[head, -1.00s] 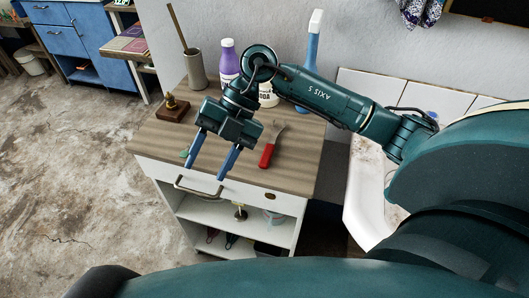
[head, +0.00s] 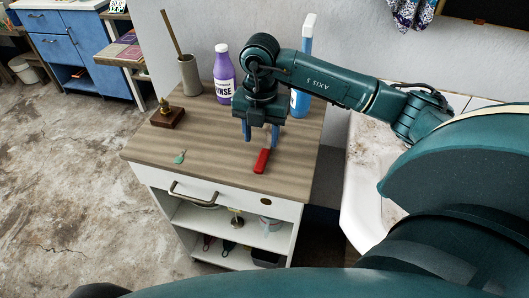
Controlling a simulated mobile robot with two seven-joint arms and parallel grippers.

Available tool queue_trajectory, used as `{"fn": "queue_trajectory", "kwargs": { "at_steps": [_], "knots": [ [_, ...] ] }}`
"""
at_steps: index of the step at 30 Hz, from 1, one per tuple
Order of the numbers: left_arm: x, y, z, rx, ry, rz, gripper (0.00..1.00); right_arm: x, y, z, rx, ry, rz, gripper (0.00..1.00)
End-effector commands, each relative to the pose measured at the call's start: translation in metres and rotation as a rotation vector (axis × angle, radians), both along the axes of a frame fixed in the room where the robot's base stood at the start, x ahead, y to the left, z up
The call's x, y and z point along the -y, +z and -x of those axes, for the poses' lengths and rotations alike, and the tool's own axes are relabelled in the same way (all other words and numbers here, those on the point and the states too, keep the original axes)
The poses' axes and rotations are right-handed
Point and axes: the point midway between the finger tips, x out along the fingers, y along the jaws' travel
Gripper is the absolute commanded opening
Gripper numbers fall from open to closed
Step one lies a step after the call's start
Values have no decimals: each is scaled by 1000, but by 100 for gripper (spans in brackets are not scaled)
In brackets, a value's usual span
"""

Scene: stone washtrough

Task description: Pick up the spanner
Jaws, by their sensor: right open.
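The spanner (head: 262,161) lies on the wooden top of the white cabinet, near its front right. Its red handle shows. Its grey metal head, visible in the earlier frame, is now hidden behind my right gripper. My right gripper (head: 261,138) points down with its two blue fingers apart, open and empty. In the picture its fingertips are just behind the red handle, one to each side of the spanner's line. I cannot tell how high the tips are above the top. My left gripper is not in view.
A purple bottle (head: 224,75) and a tall blue bottle (head: 301,75) stand at the back of the cabinet top (head: 215,135). A grey holder with a stick (head: 190,75), a small wooden stand (head: 168,117) and a small green item (head: 180,157) are to the left. A stone trough (head: 366,180) is right.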

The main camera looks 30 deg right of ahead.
Motion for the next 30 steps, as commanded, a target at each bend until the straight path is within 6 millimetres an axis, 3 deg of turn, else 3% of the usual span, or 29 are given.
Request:
{"fn": "queue_trajectory", "kwargs": {
  "at_steps": [9, 18, 30],
  "knots": [
    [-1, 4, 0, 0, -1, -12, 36, 4, -44, 5, -5, 0, 0, 47],
    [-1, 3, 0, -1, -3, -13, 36, 4, -50, 5, -2, 1, -1, 47],
    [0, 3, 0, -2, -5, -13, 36, 4, -49, 5, -2, 1, -1, 15]
  ]
}}
